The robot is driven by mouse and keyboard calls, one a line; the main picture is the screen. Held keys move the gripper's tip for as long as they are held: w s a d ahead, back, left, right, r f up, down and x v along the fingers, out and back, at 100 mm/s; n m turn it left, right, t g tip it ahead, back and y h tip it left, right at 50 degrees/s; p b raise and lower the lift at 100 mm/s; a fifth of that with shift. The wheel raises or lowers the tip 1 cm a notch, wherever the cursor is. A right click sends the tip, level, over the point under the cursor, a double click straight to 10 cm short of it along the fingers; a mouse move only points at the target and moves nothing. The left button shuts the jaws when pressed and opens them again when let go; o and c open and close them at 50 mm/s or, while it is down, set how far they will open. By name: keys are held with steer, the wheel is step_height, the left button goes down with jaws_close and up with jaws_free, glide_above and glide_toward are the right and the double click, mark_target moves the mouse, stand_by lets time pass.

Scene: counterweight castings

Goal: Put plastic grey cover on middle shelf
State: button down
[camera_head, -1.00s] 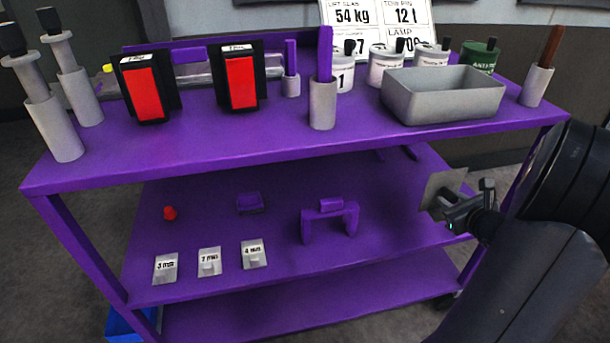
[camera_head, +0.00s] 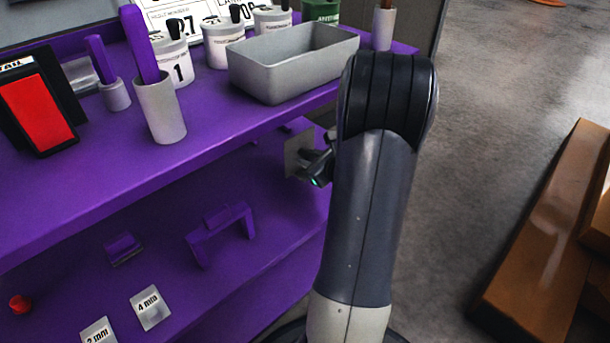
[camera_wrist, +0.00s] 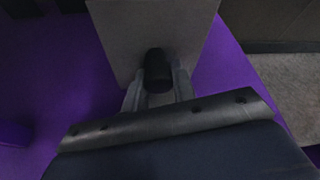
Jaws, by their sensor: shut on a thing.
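The grey cover (camera_wrist: 150,30) is a flat plate with a dark round knob. My gripper (camera_wrist: 158,82) is shut on that knob in the wrist view. In the head view the cover (camera_head: 295,155) is held roughly upright at my gripper (camera_head: 322,160), under the top shelf's edge and above the middle shelf. My arm hides part of the gripper. The middle shelf (camera_head: 170,290) of the purple cart lies below and to the left. I cannot tell whether the cover touches the shelf.
On the middle shelf are a purple bridge-shaped piece (camera_head: 222,232), a small purple block (camera_head: 122,249), a red knob (camera_head: 20,304) and labelled plates (camera_head: 150,307). The top shelf holds a grey bin (camera_head: 290,80) and several pots. Brown beams (camera_head: 540,240) lie on the floor at right.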

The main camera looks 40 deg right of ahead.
mark_target(302, 167)
steer(key=shift+f+b, duration=0.8)
steer(key=shift+f, duration=1.3)
steer(key=shift+f, duration=0.2)
steer(key=c, duration=1.2)
jaws_free()
steer(key=shift+o, duration=0.2)
steer(key=shift+r, duration=0.1)
steer(key=shift+r, duration=0.2)
steer(key=p+v, duration=0.3)
steer(key=v, duration=0.9)
